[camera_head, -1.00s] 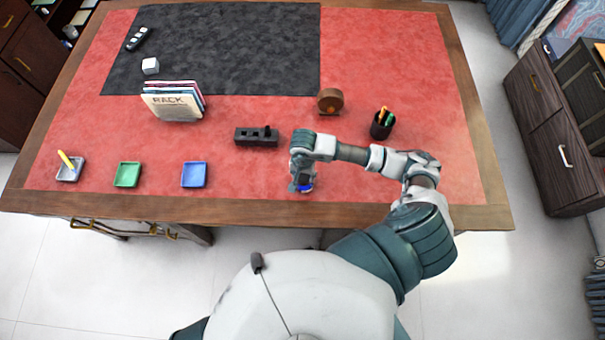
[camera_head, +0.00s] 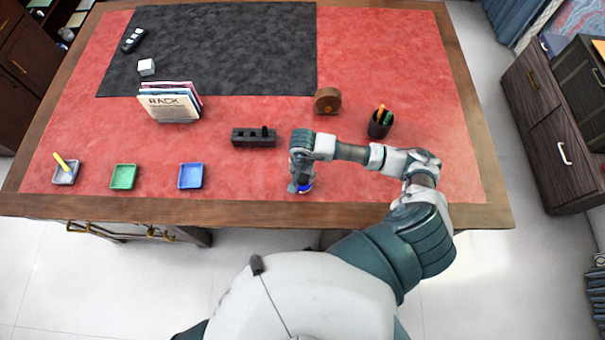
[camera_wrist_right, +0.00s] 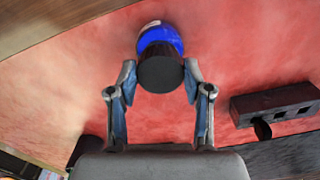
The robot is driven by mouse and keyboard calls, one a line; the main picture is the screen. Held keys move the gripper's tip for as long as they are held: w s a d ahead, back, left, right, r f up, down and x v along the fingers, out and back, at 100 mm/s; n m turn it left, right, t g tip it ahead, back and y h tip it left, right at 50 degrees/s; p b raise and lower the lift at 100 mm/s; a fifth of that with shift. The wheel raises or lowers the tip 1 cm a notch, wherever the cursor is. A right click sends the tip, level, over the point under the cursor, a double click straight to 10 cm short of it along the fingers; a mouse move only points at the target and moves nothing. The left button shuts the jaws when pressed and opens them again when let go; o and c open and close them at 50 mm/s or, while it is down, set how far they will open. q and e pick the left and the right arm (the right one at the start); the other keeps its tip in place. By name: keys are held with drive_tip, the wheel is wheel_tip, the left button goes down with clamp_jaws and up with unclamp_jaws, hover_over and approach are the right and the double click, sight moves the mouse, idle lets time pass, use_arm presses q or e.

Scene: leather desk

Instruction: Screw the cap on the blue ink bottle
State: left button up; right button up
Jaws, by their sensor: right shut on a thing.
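The blue ink bottle (camera_head: 306,188) stands near the front edge of the red desk top, mostly hidden under my right gripper (camera_head: 299,184). In the right wrist view the bottle (camera_wrist_right: 160,37) is bright blue with a pale patch at its far side. A dark round cap (camera_wrist_right: 160,74) sits over the bottle, between the two fingertips of the right gripper (camera_wrist_right: 159,78). The gripper is shut on the cap. Whether the cap is threaded onto the neck cannot be seen. My left gripper is out of view.
A black block with holes (camera_head: 254,138) lies left of the right gripper. A wooden roll (camera_head: 328,100) and a pen cup (camera_head: 380,124) stand behind the arm. Blue (camera_head: 191,176), green (camera_head: 123,177) and grey (camera_head: 65,174) trays line the front left. Desk between blue tray and bottle is clear.

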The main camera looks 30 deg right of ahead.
sight(303, 177)
drive_tip(key=shift+f+b, duration=0.35)
drive_tip(key=shift+b, duration=0.35)
idle(1.1)
drive_tip(key=o, duration=0.9)
drive_tip(key=shift+r, duration=0.1)
wheel_tip(303, 177, up, 12)
drive_tip(key=shift+f, duration=0.15)
